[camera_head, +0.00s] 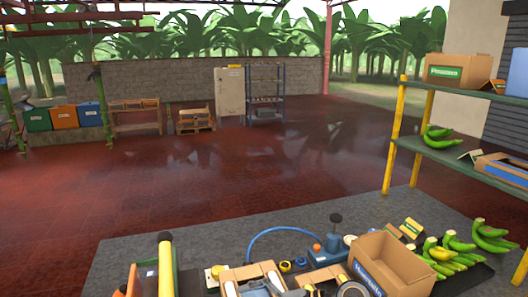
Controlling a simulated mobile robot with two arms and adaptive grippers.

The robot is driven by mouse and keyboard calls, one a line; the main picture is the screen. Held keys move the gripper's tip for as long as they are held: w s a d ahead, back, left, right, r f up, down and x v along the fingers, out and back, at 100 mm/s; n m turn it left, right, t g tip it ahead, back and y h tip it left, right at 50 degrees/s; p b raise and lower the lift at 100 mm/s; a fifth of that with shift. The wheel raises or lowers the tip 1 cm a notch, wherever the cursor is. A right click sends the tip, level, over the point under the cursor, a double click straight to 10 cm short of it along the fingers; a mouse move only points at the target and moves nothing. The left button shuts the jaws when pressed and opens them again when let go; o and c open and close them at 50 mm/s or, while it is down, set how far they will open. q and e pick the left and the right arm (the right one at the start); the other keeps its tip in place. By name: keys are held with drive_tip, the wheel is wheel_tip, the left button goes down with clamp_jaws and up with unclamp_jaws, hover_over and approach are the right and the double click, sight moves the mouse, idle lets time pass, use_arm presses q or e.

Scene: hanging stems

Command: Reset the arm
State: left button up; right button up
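Neither of my grippers shows in the head view, and I see no part of my arms that I can be sure of. A dark green hanging stem (101,98) hangs at the left, with a second one (9,112) close to the left edge.
A grey worktop (240,240) fills the front, bearing an open cardboard box (391,265), green bananas (455,250) and several tools. A yellow-post shelf (394,135) stands at the right. Bins (64,116) and a blue rack (265,95) stand far back. The red floor (200,170) between is clear.

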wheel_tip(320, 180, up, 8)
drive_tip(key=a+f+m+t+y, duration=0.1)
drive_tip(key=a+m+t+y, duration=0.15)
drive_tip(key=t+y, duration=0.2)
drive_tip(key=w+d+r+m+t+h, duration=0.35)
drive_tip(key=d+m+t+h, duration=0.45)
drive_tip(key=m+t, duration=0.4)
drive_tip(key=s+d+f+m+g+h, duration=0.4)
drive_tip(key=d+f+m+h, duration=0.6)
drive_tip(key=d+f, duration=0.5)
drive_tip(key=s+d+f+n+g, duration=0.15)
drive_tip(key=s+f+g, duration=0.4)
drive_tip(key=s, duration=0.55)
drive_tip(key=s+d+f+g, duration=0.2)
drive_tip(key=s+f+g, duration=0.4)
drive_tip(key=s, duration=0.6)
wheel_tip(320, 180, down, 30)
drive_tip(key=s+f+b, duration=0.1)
drive_tip(key=b, duration=0.2)
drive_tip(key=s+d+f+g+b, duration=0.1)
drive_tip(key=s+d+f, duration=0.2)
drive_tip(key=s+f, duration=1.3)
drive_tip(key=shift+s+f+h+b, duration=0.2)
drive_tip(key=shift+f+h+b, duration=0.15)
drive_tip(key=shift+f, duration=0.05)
